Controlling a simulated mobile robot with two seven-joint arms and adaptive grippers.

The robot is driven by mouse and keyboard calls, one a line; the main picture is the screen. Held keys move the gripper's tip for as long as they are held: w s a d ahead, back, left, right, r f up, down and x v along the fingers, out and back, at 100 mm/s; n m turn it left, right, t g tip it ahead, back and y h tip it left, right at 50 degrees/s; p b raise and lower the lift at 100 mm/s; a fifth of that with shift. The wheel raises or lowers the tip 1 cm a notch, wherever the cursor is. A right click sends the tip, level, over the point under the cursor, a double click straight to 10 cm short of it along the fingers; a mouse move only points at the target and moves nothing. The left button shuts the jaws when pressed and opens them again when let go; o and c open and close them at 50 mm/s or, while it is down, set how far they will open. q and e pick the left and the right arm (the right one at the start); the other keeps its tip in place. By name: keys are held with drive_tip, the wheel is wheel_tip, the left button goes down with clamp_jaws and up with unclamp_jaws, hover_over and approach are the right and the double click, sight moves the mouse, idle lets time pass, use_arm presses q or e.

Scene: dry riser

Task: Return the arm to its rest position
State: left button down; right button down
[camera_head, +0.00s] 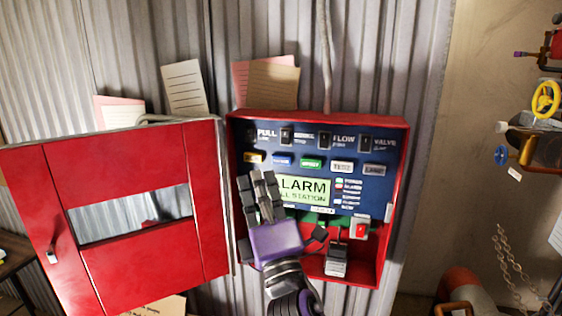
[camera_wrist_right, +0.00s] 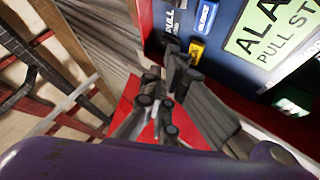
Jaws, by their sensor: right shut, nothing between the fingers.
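My right gripper (camera_head: 263,180) is shut and empty. It points up in front of the left half of the red alarm box (camera_head: 397,165), hiding part of the display. In the right wrist view its dark fingers (camera_wrist_right: 180,62) appear close to the yellow button (camera_wrist_right: 197,50) and the panel's edge; I cannot tell whether they touch. The blue panel (camera_head: 265,173) has a row of dark switches, a row of coloured buttons and a green "ALARM PULL STATION" display (camera_head: 308,191). My left gripper is not in view.
The box's red door (camera_head: 120,165) with a window hangs open at left. A small red switch (camera_head: 360,230) and a grey lever (camera_head: 337,262) sit low in the box. Papers (camera_head: 184,87) stick out behind it. Pipes with a yellow valve wheel (camera_head: 546,99) and chains (camera_head: 507,255) are at right.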

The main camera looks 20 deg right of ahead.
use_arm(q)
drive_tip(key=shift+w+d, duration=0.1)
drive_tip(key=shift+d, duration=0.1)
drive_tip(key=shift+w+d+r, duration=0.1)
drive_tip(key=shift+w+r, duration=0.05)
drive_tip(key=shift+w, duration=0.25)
use_arm(e)
drive_tip(key=s+d+f+m+g, duration=0.15)
drive_tip(key=f+m+g, duration=0.4)
drive_tip(key=f, duration=0.95)
drive_tip(key=s+f+m+g, duration=0.2)
drive_tip(key=f+m, duration=0.6)
drive_tip(key=f, duration=0.7)
drive_tip(key=s+d+f+m+g, duration=0.2)
drive_tip(key=s+f+m+g, duration=0.2)
drive_tip(key=s+f, duration=1)
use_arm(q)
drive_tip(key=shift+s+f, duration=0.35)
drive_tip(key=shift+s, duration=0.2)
use_arm(e)
drive_tip(key=s+d+f+m+g, duration=0.1)
drive_tip(key=s+f+g, duration=0.3)
drive_tip(key=s+f, duration=0.8)
drive_tip(key=s+d, duration=0.1)
drive_tip(key=s, duration=0.3)
drive_tip(key=shift+s+f, duration=0.35)
drive_tip(key=shift+f, duration=0.05)
